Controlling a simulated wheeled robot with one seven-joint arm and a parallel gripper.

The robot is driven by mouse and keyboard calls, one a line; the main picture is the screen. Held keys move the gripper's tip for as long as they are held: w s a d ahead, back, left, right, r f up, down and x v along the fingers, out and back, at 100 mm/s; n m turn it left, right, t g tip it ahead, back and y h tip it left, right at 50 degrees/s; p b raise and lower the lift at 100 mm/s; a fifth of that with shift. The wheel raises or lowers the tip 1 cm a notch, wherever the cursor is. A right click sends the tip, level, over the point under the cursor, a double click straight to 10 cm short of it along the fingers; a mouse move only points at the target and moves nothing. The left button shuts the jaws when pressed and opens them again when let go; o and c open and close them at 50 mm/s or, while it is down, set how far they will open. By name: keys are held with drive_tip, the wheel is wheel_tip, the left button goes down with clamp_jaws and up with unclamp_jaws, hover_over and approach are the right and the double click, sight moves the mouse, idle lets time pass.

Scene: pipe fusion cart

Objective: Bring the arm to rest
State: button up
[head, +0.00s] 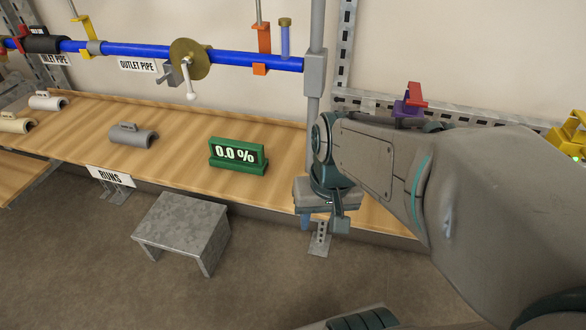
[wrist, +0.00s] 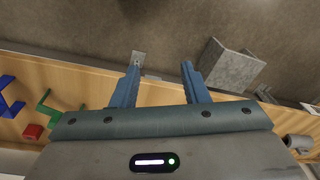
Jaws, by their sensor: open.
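My arm reaches in from the right in the head view, over the front edge of the wooden bench. My gripper (head: 322,220) hangs at its end, pointing down, right of the green display. In the wrist view my gripper (wrist: 157,84) shows two blue fingers spread apart with nothing between them. Past the fingertips are the bench's front edge and the floor. The gripper touches nothing that I can see.
The bench (head: 185,165) bears a green 0.0 % display (head: 238,156) and grey saddle pieces (head: 132,135). A grey metal stool (head: 182,225) stands on the floor in front. A blue pipe (head: 130,49) with a brass disc valve (head: 189,60) runs above. A vertical post stands behind my wrist.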

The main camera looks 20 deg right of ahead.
wheel_tip(320, 180, up, 17)
drive_tip(key=a+n+t+p, duration=0.1)
drive_tip(key=p, duration=1.3)
drive_tip(key=shift+a+n+t+h+p, duration=0.3)
drive_tip(key=shift+t+p, duration=0.1)
drive_tip(key=shift+f, duration=0.15)
drive_tip(key=shift+c, duration=0.5)
